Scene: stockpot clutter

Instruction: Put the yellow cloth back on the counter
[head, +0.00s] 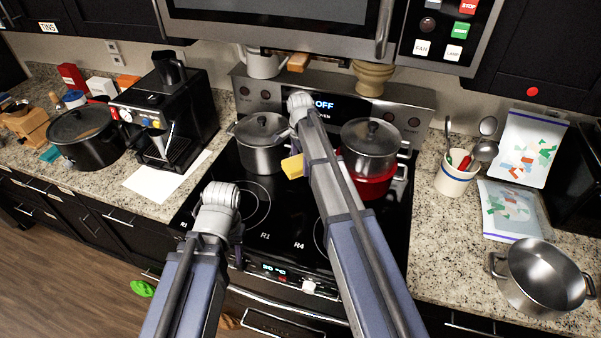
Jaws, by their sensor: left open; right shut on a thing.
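The yellow cloth (292,167) shows as a small folded patch at the left edge of my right forearm, above the stove between the two pots. My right gripper (298,150) is shut on it; its fingers are mostly hidden behind my arm. My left gripper (237,252) is open and empty over the front left of the stove, largely hidden by its own wrist. The granite counter shows to the left (165,208) and right (430,265) of the stove.
A steel pot (262,150) and another steel pot on a red pot (369,185) stand on the stove. A coffee machine (165,115), white sheet (160,180) and black pot (85,140) occupy the left counter. A utensil crock (452,182) and open steel pot (543,280) stand right.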

